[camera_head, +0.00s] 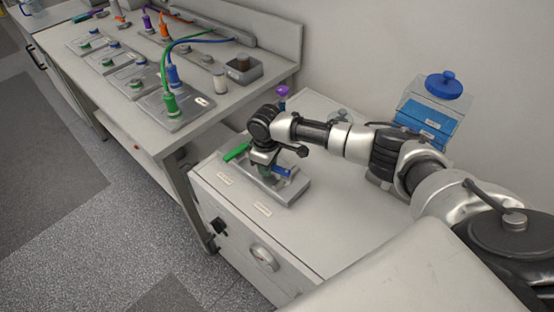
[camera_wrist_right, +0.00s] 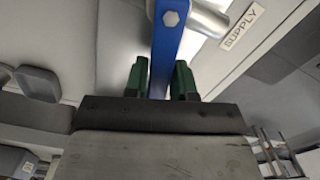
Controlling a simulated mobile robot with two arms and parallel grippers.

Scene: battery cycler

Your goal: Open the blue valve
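The blue valve (camera_head: 282,171) is on a small grey valve block on the cabinet top in the head view. Its blue handle (camera_wrist_right: 168,50) runs down between my right gripper's fingers in the right wrist view, beside a SUPPLY label. My right gripper (camera_head: 268,165) is low over the valve block. The handle's lower end is hidden behind the gripper's dark edge. My left gripper is not in view.
A green handle (camera_head: 237,152) sits on the same block, left of my gripper. A clear box with a blue lid knob (camera_head: 444,85) stands at the back right.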

